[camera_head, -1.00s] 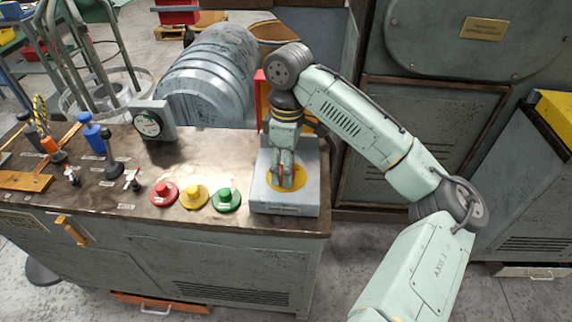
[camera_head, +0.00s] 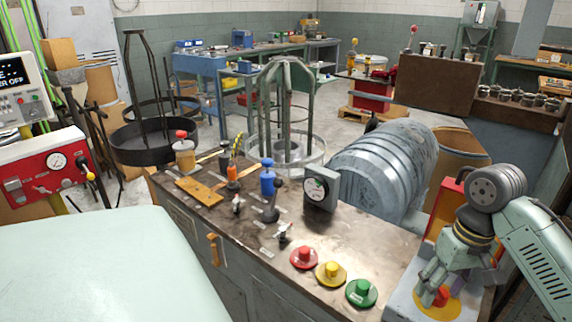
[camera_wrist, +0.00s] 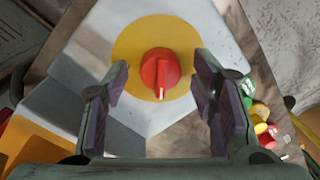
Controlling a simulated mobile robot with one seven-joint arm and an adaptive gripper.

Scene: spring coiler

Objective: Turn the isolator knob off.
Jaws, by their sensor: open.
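The isolator knob (camera_wrist: 160,74) is red with a white line, on a yellow disc (camera_wrist: 126,50) on a grey box (camera_wrist: 75,78). In the wrist view it lies between and beyond the two open fingers of my gripper (camera_wrist: 160,100), with a gap on both sides. The white line points toward the bottom of that view. In the head view the knob (camera_head: 441,296) shows at the lower right, partly covered by my gripper (camera_head: 431,290), which is above it. The box (camera_head: 402,305) stands at the right end of the bench.
Red (camera_head: 304,257), yellow (camera_head: 331,273) and green (camera_head: 361,292) push buttons stand left of the box. A dial gauge (camera_head: 318,188) and several levers are farther along the bench (camera_head: 263,235). A red panel (camera_head: 445,208) rises behind the box. A ribbed drum (camera_head: 385,165) stands behind the bench.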

